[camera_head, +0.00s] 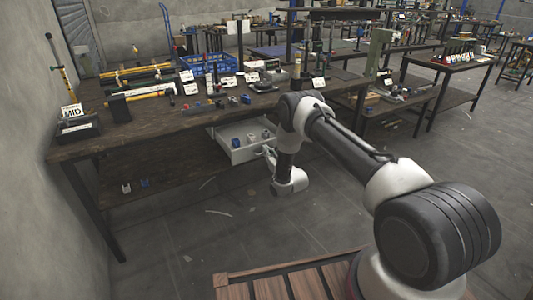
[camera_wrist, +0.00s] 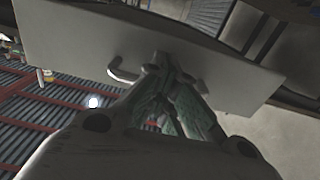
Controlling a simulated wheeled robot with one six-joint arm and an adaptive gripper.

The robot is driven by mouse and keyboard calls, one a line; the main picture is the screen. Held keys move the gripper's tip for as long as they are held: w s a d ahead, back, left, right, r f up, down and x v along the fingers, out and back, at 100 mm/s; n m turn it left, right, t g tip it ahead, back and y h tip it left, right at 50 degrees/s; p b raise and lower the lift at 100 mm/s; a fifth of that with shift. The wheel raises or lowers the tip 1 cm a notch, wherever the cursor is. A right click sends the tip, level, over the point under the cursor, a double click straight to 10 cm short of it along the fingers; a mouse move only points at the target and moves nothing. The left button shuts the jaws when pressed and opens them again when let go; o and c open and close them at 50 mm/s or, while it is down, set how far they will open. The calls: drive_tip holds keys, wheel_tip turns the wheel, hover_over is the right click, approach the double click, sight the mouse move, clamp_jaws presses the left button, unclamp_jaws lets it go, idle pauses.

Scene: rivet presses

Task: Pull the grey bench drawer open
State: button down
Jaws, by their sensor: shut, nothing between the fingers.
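The grey bench drawer (camera_head: 236,154) stands pulled out from under the wooden workbench (camera_head: 135,137), with a few small items inside it. Its pale front panel (camera_wrist: 75,42) fills the upper part of the wrist view. A bar handle (camera_wrist: 118,76) shows on that panel; its middle is hidden behind my fingers. My gripper (camera_wrist: 165,65) is shut at the handle, its fingertips close to the panel. I cannot tell whether they touch the handle. In the head view my gripper (camera_head: 268,152) is small, at the front of the drawer and partly hidden by my arm.
The bench top carries labelled tools, a blue crate (camera_head: 206,62) and several small parts. A lower shelf (camera_head: 150,177) under the bench holds two small items. A slatted wooden surface (camera_head: 285,285) lies at the bottom.

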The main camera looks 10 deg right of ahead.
drive_tip(key=shift+c, duration=0.3)
unclamp_jaws()
drive_tip(key=shift+d+f, duration=0.1)
drive_tip(key=shift+f, duration=0.05)
drive_tip(key=shift+s, duration=0.1)
